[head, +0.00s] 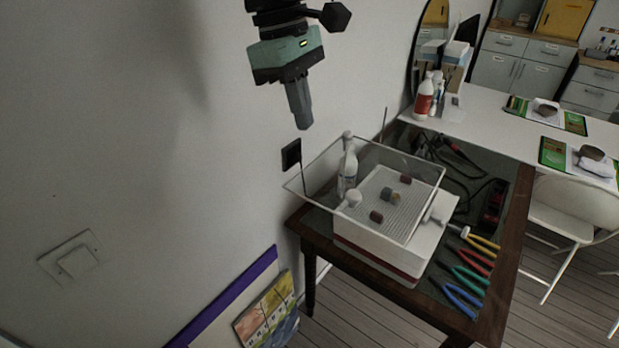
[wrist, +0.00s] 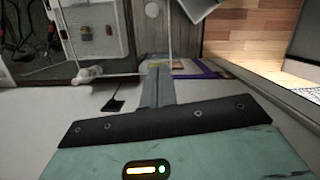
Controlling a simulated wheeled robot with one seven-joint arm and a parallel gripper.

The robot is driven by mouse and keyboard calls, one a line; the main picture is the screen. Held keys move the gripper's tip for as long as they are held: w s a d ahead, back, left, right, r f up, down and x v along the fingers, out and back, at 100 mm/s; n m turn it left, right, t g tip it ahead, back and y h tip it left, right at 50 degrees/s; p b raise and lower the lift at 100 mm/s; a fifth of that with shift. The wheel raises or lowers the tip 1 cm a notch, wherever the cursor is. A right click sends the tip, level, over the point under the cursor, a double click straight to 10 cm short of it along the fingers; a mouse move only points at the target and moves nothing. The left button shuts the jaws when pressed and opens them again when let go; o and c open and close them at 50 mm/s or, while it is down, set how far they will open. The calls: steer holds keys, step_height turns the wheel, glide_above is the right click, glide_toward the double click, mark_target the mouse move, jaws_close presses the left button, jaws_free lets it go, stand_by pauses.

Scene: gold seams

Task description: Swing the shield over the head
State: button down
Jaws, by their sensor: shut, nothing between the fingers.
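The shield (head: 425,174) is a clear flat sheet with thin pale edges, over the white grinder (head: 377,256) on the dark table in the head view. Through it I see the ribbed work surface with small reddish pieces and a greyish stub (head: 386,195) near the middle, which may be the head. The shield's exact tilt is hard to tell. My gripper (head: 302,124) is shut and empty, pointing down, up and left of the shield and apart from it. In the wrist view the shut fingers (wrist: 156,82) show beside the grinder's pale surface (wrist: 97,35).
Several coloured pliers (head: 467,275) lie at the table's front right, with cables behind. The wall with a black plate (head: 291,155) is close on the left. A white chair (head: 575,215) stands right.

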steer(key=p, duration=0.3)
glide_toward(343, 202)
steer(key=a+f, duration=0.1)
steer(key=w+a+f, duration=0.1)
steer(key=f, duration=0.1)
steer(key=shift+w+a+f, duration=0.2)
steer(key=shift+a, duration=0.15)
steer(key=d, duration=0.1)
steer(key=s+d+p, duration=0.1)
steer(key=shift+s+d+f, duration=0.2)
steer(key=shift+d+f, duration=0.15)
steer(key=shift+s+d+f, duration=0.2)
steer(key=shift+d+f, duration=0.05)
steer(key=shift+d, duration=0.15)
steer(key=shift+d, duration=0.1)
